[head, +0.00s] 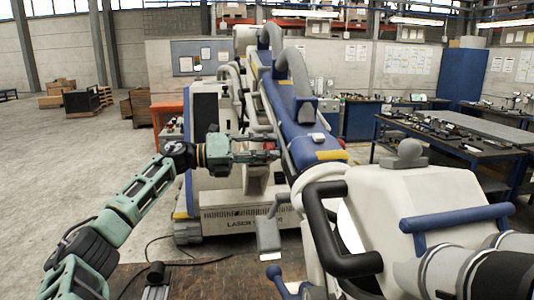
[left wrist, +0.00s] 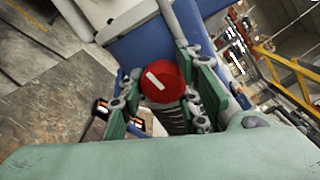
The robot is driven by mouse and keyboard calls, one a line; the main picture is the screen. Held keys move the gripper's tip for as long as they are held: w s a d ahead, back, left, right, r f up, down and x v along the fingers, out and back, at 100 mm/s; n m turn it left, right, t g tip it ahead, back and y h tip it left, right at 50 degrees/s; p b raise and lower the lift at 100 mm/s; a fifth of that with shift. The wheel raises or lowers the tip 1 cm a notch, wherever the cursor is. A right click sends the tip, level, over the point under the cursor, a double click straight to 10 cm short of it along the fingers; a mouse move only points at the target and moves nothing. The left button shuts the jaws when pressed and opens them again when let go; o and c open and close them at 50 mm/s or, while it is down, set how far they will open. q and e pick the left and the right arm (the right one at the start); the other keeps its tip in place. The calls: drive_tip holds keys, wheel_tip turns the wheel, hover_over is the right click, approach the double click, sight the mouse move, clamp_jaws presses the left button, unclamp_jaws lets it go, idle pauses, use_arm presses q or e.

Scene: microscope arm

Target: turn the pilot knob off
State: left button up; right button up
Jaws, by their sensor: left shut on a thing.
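The pilot knob (left wrist: 165,84) is a round red cap with a short white line that slants from upper left to lower right in the left wrist view. My left gripper (head: 274,155) reaches the blue microscope arm (head: 300,125) from the left in the head view. In the left wrist view, its green fingers are on both sides of the knob, shut on it. My right gripper shows in neither view.
The large white microscope head (head: 385,205), with a black handle (head: 325,235) and a blue handle (head: 455,217), fills the lower right. The white cart base (head: 245,213) stands below my left gripper. Open floor (head: 70,160) lies at left.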

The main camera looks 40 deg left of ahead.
use_arm(q)
drive_tip(key=shift+f+m+b, duration=0.25)
drive_tip(key=shift+m+b, duration=0.95)
drive_tip(key=shift+m, duration=0.1)
drive_tip(key=m+b, duration=0.1)
drive_tip(key=m, duration=0.1)
drive_tip(key=m+b, duration=0.2)
drive_tip(key=m, duration=0.1)
drive_tip(key=shift+a+r, duration=0.1)
drive_tip(key=shift+r, duration=0.1)
drive_tip(key=m+b, duration=0.1)
drive_tip(key=m, duration=0.2)
drive_tip(key=shift+r, duration=0.1)
drive_tip(key=m, duration=0.1)
drive_tip(key=m+b, duration=0.1)
drive_tip(key=m, duration=0.1)
drive_tip(key=shift+r+m+b, duration=0.2)
drive_tip(key=shift+m+b, duration=0.1)
drive_tip(key=shift+r+m+b, duration=0.25)
drive_tip(key=shift+m+b, duration=0.15)
drive_tip(key=shift+m, duration=1.2)
drive_tip(key=shift+a+r, duration=0.1)
